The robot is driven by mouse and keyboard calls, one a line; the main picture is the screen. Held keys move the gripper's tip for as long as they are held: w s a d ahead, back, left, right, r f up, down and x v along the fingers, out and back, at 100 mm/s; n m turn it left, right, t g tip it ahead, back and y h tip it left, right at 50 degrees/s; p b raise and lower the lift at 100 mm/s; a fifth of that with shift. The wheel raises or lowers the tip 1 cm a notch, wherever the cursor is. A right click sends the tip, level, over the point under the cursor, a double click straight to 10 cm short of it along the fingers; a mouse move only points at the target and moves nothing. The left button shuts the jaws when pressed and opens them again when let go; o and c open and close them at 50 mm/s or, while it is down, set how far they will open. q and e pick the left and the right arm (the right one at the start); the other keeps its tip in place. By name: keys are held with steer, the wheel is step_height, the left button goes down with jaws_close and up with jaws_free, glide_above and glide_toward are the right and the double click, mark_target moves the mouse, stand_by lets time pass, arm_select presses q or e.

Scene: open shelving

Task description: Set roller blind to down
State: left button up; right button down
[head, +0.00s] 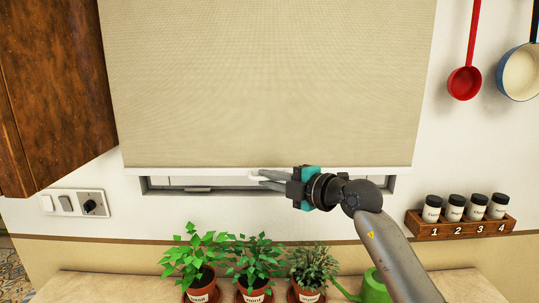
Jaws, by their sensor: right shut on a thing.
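The beige roller blind (265,80) hangs over most of a window (220,187). Its white bottom bar (200,168) is level, and a narrow strip of the window shows beneath it. My right gripper (262,179) reaches in from the lower right and is shut on a small white handle (257,176) at the middle of the bottom bar. The fingertips partly hide the handle. My left gripper is not in view.
Several potted herbs (255,266) stand on the counter (120,285) below the window, with a green watering can (372,288) beside them. A spice rack (460,226) is at the right. A wooden cabinet (55,90) is at the left. Red and blue ladles hang at the upper right.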

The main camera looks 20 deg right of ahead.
steer(key=shift+f+b, duration=0.45)
steer(key=shift+f, duration=2.3)
steer(key=c, duration=0.9)
jaws_free()
steer(key=shift+r, duration=0.1)
steer(key=v, duration=1.5)
steer(key=shift+s, duration=0.15)
